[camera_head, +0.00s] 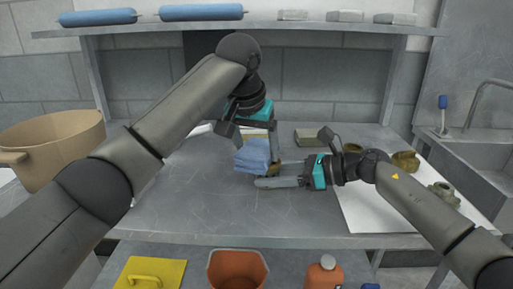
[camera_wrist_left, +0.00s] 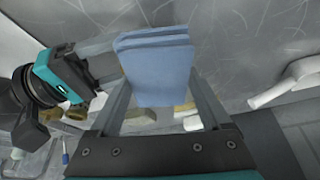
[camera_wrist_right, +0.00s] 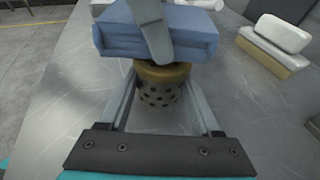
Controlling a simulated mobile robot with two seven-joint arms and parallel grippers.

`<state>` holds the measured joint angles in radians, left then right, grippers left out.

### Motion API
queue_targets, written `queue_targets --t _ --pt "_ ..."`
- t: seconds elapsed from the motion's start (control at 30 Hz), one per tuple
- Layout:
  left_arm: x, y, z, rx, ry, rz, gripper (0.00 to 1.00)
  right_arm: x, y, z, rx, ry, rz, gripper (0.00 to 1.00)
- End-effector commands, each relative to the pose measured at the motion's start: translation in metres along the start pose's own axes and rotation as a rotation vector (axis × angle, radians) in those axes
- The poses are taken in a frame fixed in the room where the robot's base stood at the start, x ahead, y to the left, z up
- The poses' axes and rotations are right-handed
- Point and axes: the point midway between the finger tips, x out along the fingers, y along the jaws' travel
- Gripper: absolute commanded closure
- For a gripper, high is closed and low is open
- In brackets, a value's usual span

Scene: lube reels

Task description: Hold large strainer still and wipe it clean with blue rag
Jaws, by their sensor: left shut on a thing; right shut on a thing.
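The blue rag (camera_head: 252,157) is a folded block held between the fingers of my left gripper (camera_head: 255,150), above the grey table. It also shows in the left wrist view (camera_wrist_left: 158,70) and in the right wrist view (camera_wrist_right: 150,35). In the head view the strainer (camera_head: 275,169) is mostly hidden by the rag and fingers.
A white mat (camera_head: 375,205) with brass fittings (camera_head: 405,160) lies at the right, before a sink (camera_head: 485,150). A tan pot (camera_head: 50,145) stands at the left. A sponge-like block (camera_head: 309,137) lies behind my right gripper. The table's front middle is clear.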

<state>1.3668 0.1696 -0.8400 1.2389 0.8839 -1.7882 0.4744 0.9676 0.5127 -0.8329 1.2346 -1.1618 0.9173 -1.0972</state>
Motion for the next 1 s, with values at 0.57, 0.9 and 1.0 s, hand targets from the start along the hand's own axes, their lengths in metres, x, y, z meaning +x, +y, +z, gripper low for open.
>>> queue_targets --t 0.57,0.9,1.0 --pt "0.003 0.0 -0.009 0.002 0.0 0.001 0.63 0.0 0.001 0.0 -0.002 0.0 0.002 0.66" --pt "-0.004 0.0 0.005 0.0 0.001 0.001 0.63 0.0 0.001 0.0 -0.001 0.0 0.002 0.66" --pt "-0.002 0.001 0.001 -0.001 -0.001 0.001 0.63 0.0 0.001 0.0 -0.001 0.0 0.002 0.66"
